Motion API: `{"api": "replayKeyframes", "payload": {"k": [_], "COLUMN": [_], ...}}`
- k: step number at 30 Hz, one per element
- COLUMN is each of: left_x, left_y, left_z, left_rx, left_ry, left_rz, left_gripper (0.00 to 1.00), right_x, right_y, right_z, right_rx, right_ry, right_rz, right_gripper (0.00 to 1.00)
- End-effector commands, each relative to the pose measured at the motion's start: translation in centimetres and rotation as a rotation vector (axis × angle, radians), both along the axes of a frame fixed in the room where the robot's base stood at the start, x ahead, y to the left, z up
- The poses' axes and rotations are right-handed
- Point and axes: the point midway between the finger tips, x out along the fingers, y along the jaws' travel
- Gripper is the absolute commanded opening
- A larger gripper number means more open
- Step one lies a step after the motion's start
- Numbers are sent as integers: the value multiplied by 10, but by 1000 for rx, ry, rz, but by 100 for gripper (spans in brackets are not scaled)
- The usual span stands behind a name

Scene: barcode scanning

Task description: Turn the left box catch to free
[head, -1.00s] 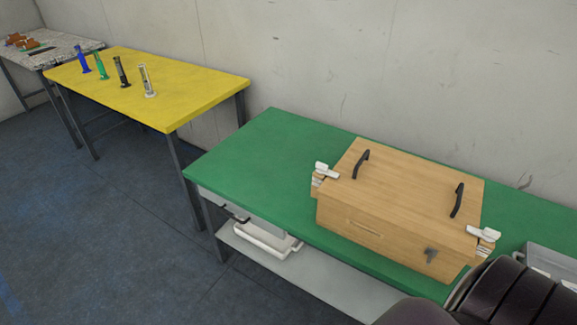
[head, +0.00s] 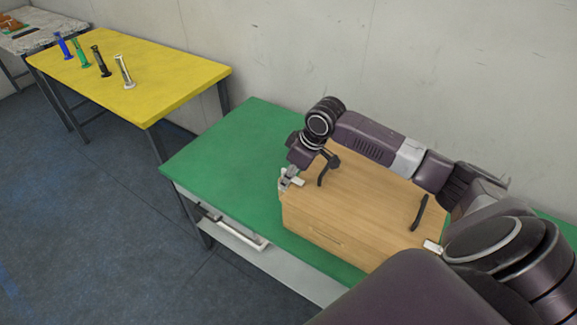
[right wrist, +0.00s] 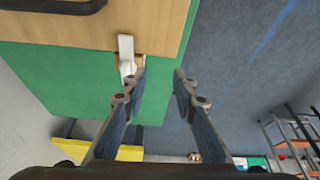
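The wooden box (head: 365,205) stands on the green table with its lid down and two black handles on top. The white left box catch (head: 296,182) is at the box's left end, partly hidden by my right gripper (head: 285,182). In the right wrist view the catch (right wrist: 126,48) lies across the lid's edge. There my right gripper (right wrist: 160,78) is open and empty, with its left fingertip close beside the catch's outer end; I cannot tell if they touch. The white right catch (head: 432,247) shows partly behind my arm. My left gripper is not in view.
The green table (head: 225,150) is clear left of the box. A yellow table (head: 150,90) with several coloured upright objects stands further left. A wall runs behind. My right arm reaches across the box's back.

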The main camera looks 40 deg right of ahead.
Motion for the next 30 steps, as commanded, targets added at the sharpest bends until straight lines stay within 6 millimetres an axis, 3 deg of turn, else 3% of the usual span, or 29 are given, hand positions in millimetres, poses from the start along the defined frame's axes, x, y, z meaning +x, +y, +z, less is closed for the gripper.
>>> {"api": "replayKeyframes", "payload": {"k": [1,3,7,12,21,30], "left_x": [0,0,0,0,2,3], "left_y": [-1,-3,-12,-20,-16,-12], "left_z": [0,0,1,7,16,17], "left_rx": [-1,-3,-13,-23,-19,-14], "left_ry": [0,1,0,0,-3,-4], "left_rz": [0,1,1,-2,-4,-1], "left_gripper": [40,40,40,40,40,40], "right_x": [10,17,25,32,48,52], "right_y": [-18,-32,-45,-42,-36,-35], "right_z": [13,26,35,18,-24,-35], "right_rx": [-1,7,21,24,23,20], "right_ry": [-12,-20,-27,-27,-28,-30], "right_rz": [-27,-53,-79,-82,-83,-80], "right_gripper": [26,26,26,26,26,26]}}
